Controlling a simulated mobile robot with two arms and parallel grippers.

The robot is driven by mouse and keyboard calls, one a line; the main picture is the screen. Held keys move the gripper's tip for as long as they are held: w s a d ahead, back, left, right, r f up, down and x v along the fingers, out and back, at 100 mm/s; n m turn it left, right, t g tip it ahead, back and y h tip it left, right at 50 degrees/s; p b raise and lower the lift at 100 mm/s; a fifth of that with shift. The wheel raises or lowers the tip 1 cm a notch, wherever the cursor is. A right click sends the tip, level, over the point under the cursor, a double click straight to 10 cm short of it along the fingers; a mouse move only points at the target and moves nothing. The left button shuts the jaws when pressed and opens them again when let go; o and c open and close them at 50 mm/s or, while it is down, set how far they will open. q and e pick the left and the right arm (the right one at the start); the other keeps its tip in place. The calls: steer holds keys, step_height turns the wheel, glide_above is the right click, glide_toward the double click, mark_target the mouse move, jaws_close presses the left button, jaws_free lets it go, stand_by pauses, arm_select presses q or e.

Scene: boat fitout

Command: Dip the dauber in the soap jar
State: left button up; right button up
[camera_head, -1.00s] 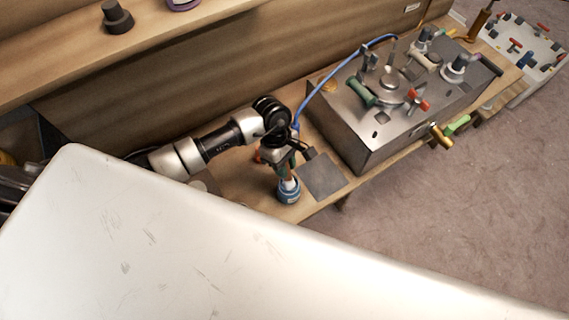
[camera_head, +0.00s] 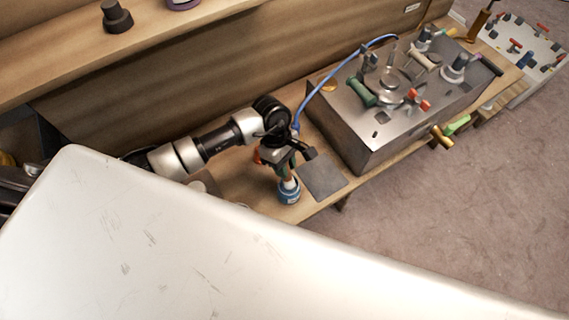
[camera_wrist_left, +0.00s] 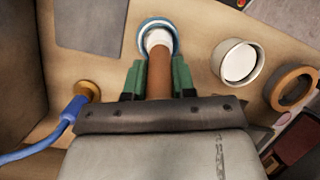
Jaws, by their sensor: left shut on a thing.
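My left gripper (camera_head: 284,168) is shut on the dauber, with its green fingers (camera_wrist_left: 158,82) on either side of the brown handle. The dauber (camera_wrist_left: 159,70) has a white head, and it points down at the soap jar. The soap jar (camera_head: 289,194) is small and blue and stands on the wooden bench. In the left wrist view the jar's blue rim (camera_wrist_left: 174,29) surrounds the white head. The head is at or in the jar's mouth; its lower end is hidden, so I cannot tell how deep it is. My right gripper is not in view.
A flat grey plate (camera_head: 323,175) lies right of the jar. Beyond it stands a steel box (camera_head: 362,135) with valves and a blue hose (camera_head: 319,84). A white cup (camera_wrist_left: 238,62) and a tan ring (camera_wrist_left: 293,88) are near the jar. The bench's front edge is close.

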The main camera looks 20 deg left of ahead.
arm_select(q)
steer(key=shift+r+p, duration=0.75)
steer(key=shift+r, duration=0.35)
steer(key=shift+r+p, duration=1.3)
steer(key=shift+r, duration=1.1)
steer(key=shift+s+f, duration=0.1)
